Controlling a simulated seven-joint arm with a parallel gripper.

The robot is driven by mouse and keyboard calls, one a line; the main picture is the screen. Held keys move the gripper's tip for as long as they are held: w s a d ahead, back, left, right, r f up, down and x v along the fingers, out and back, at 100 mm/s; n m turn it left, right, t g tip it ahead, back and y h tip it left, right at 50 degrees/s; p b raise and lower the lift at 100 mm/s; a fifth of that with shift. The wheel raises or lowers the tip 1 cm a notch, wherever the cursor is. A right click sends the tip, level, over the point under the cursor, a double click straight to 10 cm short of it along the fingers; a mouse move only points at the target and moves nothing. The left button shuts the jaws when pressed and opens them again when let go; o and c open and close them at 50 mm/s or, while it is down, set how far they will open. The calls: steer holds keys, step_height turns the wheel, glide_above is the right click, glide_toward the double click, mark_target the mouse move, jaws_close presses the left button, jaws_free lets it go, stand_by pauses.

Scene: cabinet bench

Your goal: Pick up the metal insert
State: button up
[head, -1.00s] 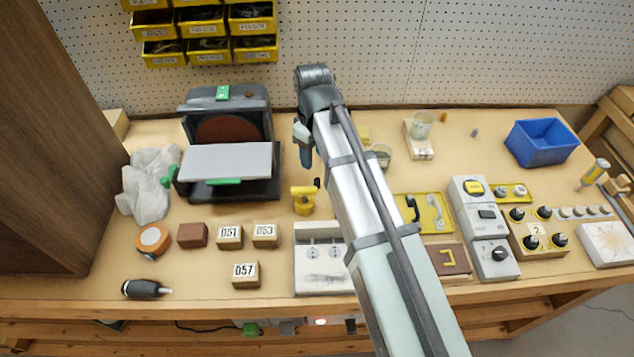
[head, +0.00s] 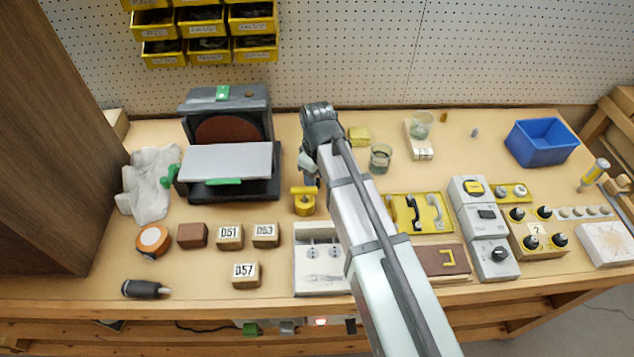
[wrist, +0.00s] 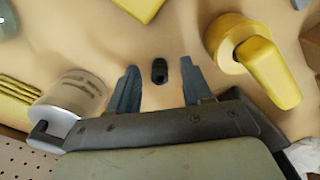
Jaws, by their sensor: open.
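The metal insert (wrist: 160,71) is a small dark cylinder with a hole in its end, standing on the bench in the wrist view. My gripper (wrist: 159,65) is open, with one finger on each side of the insert. Gaps show between the insert and both fingers. I cannot tell how high the fingertips are above the bench. In the head view my gripper (head: 310,181) points down just behind the yellow valve-like part, and I cannot make out the insert there.
The yellow part (head: 303,202) with a lever stands close to the gripper; it also shows right of the fingers in the wrist view (wrist: 255,55). A glass jar (head: 380,158) and a yellow block (head: 358,136) stand to the right. A sander (head: 228,160) stands to the left.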

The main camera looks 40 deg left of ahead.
steer(key=shift+f, duration=0.35)
steer(key=shift+c, duration=0.3)
jaws_close()
